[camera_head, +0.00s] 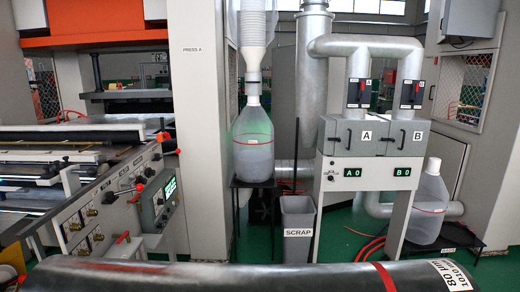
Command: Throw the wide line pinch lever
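A slanted grey control panel (105,195) stands at the left, with several small knobs, switches and labels too small to read. A lever with a red ball end (138,187) sticks out from its right part. A second red-ended lever (162,136) shows at the panel's upper right end. I cannot tell which of these is the wide line pinch lever. Another red-tipped part (123,237) shows low by the panel's front edge. Neither of my grippers is in view.
A dark roll with a red band (386,275) crosses the foreground. A scrap bin (298,228) stands mid-floor. A cabinet (362,178) with A and B units is to its right. Red hoses (370,245) lie on the green floor. A clear bottle (254,150) sits on a black stand.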

